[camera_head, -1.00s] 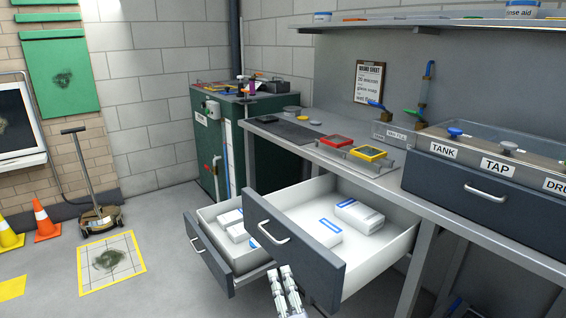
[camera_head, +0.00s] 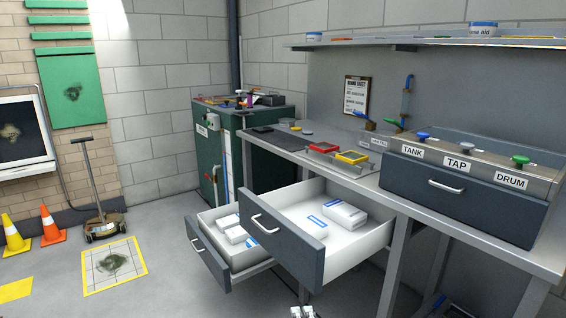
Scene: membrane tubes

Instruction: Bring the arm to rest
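One of my grippers (camera_head: 303,312) shows only as small pale fingertips at the bottom edge of the head view, below the open upper drawer (camera_head: 290,249). It is apart from the drawer front, and the rest of it is cut off by the frame. Which arm it belongs to cannot be told, nor whether it is open or shut. No other gripper shows. The upper drawer holds white packets with blue labels (camera_head: 344,214). The lower drawer (camera_head: 208,254) is also open and holds several white packets.
The workbench (camera_head: 390,184) runs along the right, carrying red and yellow trays and a dark unit (camera_head: 459,190) labelled TANK, TAP and DRUM. A green cabinet (camera_head: 258,140) stands behind. Cones (camera_head: 50,228) and a wheeled tool (camera_head: 104,228) stand left. Floor at lower left is mostly free.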

